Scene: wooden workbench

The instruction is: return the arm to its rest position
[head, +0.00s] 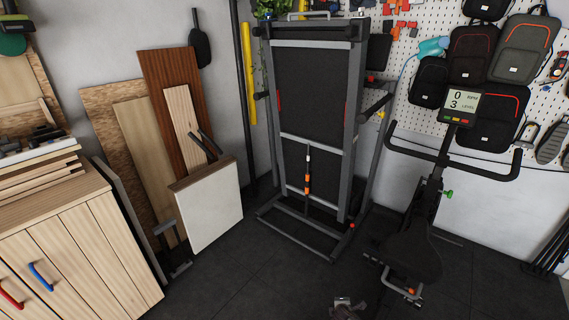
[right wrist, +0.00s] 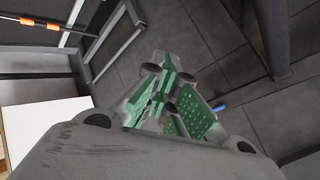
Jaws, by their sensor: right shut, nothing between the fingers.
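My right gripper (right wrist: 168,78) shows in the right wrist view, its grey fingers with green pads drawn together and nothing held between them. It points down over the dark floor. In the head view, a small grey part at the bottom edge (head: 345,309) looks like the same gripper, mostly cut off by the frame. My left gripper is in neither view. No workbench shows clearly.
A folded treadmill (head: 312,85) stands ahead, with an exercise bike (head: 410,250) to its right. A wooden cabinet (head: 75,245) is at left, beside leaning boards and a white-faced panel (head: 210,208). Dark floor (head: 255,280) is open between them.

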